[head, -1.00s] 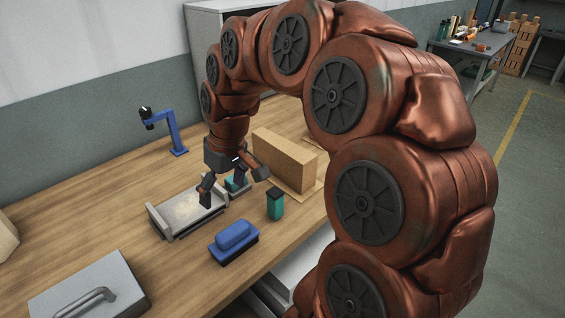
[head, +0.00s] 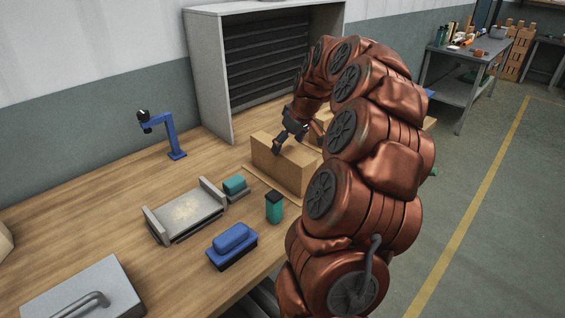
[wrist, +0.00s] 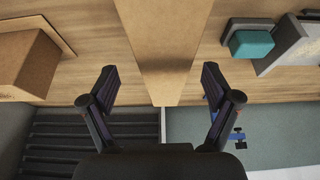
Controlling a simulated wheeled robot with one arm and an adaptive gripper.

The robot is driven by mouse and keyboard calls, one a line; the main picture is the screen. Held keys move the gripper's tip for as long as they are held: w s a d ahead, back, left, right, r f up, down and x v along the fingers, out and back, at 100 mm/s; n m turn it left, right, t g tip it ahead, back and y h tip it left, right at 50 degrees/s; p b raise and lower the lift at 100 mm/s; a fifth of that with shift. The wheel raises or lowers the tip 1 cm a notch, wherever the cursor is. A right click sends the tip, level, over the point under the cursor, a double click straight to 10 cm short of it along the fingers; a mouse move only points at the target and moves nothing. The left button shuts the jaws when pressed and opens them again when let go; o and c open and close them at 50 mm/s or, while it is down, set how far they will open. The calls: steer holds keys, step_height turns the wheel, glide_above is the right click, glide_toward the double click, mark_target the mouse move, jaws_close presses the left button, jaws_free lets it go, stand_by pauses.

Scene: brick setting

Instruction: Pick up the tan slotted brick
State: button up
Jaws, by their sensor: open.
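A long tan block (head: 285,163) stands on the wooden bench in the head view; I take it for the tan brick, but no slot shows on it. In the wrist view the tan block (wrist: 165,35) fills the top middle, between the lines of the two fingers. My gripper (head: 297,141) is at the block's top in the head view, with the left finger in front of its upper part. In the wrist view my gripper (wrist: 158,76) is open, with nothing clamped. Whether the fingers touch the block cannot be told. My arm hides the block's right end.
A second brown box (wrist: 20,62) is left in the wrist view. A teal block (head: 234,185), a teal bottle (head: 274,208), a grey tray (head: 187,238), a blue-topped brush (head: 232,241) and a blue stand (head: 173,139) are on the bench (head: 110,205). A grey cabinet (head: 208,80) stands behind.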

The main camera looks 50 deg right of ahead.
mark_target(281, 162)
steer(key=shift+a+p+x, duration=0.15)
steer(key=shift+p+x, duration=0.25)
steer(key=shift+x, duration=0.9)
steer(key=shift+a+p+x, duration=0.15)
steer(key=shift+p+x, duration=0.25)
steer(key=shift+x, duration=0.9)
jaws_close()
